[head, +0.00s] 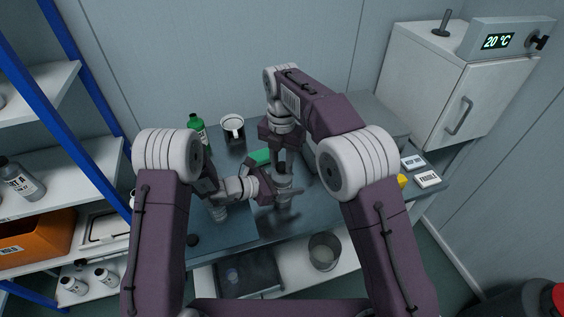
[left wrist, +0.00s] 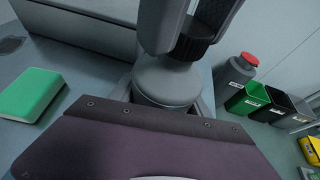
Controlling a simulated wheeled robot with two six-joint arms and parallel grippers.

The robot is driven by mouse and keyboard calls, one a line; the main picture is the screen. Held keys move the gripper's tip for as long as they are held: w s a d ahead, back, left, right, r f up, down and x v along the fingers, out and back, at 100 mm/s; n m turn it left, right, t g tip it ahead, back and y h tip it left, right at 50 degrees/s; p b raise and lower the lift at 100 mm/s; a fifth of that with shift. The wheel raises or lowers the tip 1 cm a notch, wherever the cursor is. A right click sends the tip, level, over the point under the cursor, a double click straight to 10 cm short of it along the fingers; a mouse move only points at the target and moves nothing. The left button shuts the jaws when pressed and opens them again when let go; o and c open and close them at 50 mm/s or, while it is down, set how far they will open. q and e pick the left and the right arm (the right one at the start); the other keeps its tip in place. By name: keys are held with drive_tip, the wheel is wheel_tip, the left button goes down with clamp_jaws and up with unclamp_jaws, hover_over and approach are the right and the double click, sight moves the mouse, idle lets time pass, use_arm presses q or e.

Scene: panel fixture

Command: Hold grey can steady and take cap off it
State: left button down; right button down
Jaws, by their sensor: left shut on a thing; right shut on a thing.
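The grey can (head: 284,184) stands upright over the front middle of the table, and it shows close up in the left wrist view (left wrist: 166,86). My left gripper (head: 281,193) is shut around the can's body from the left side. My right gripper (head: 282,166) points down from above the can. In the left wrist view its two fingers are shut on the dark ribbed cap (left wrist: 196,42). The cap is at the can's top, but I cannot tell whether it is seated or lifted slightly. The fingers hide part of the cap and neck.
A green-topped block (head: 260,156) lies behind the can. A green bottle (head: 196,126) and a white mug (head: 232,128) stand at the back left. A cabinet (head: 450,90) stands at the right. A glass container (head: 325,250) is on the lower shelf.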

sight(282, 166)
drive_tip(key=shift+r, duration=0.2)
idle(0.5)
drive_tip(key=shift+r, duration=0.95)
drive_tip(key=shift+r, duration=2)
use_arm(q)
drive_tip(key=shift+c, duration=2.2)
unclamp_jaws()
